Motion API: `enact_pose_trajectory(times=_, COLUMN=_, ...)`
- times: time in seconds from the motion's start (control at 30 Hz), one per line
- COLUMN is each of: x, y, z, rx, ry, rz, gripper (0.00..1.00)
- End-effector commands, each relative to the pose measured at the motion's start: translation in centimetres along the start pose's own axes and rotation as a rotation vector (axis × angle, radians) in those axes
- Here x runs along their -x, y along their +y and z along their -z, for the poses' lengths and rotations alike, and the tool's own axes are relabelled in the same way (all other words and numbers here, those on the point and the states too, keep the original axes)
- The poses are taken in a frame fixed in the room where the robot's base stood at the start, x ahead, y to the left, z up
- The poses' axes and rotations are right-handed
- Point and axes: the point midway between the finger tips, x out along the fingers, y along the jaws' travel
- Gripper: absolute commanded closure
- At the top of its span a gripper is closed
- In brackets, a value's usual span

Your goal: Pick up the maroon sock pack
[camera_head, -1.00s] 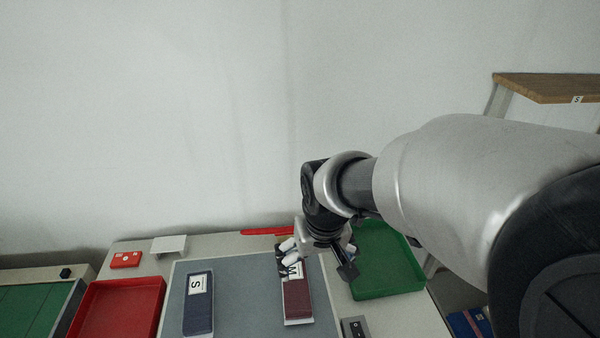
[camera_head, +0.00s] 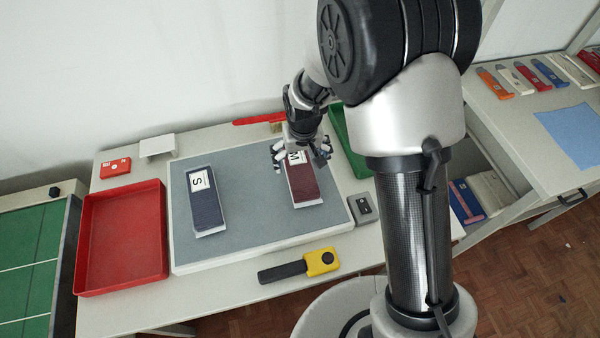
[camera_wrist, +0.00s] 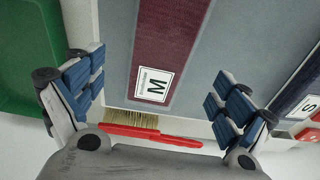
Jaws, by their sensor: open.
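The maroon sock pack (camera_head: 304,187) lies flat on the right part of a grey mat (camera_head: 255,205), with a white label marked M at its far end. My gripper (camera_head: 298,152) is over that far end in the head view and hides part of it. In the wrist view my gripper (camera_wrist: 160,88) is open, its blue-padded fingers wide apart. The maroon sock pack (camera_wrist: 172,50) shows between them, label toward the palm, with nothing gripped. Whether the fingertips touch the mat I cannot tell.
A navy sock pack (camera_head: 205,204) marked S lies left on the mat. A red tray (camera_head: 88,235) is left, a green tray (camera_head: 345,140) right behind my arm. A red-handled brush (camera_head: 258,119) lies behind the mat. A yellow-and-black tool (camera_head: 318,262) lies in front.

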Motion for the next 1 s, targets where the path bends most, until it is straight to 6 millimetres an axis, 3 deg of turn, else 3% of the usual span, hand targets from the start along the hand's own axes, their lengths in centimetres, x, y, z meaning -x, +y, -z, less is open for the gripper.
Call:
enact_pose_trajectory(times=0.33, x=-2.6, y=0.0, z=0.0, rx=0.0, ry=-0.001, rz=0.0, gripper=0.06)
enact_pose_trajectory(times=0.6, x=-6.5, y=0.0, z=0.0, rx=0.0, ry=0.0, rz=0.0, gripper=0.06)
enact_pose_trajectory(times=0.87, x=-6.7, y=0.0, z=0.1, rx=0.0, ry=0.002, rz=0.001, gripper=0.07)
enact_pose_trajectory(times=1.0, x=-6.6, y=0.0, z=0.0, rx=0.0, ry=0.002, rz=0.001, gripper=0.16)
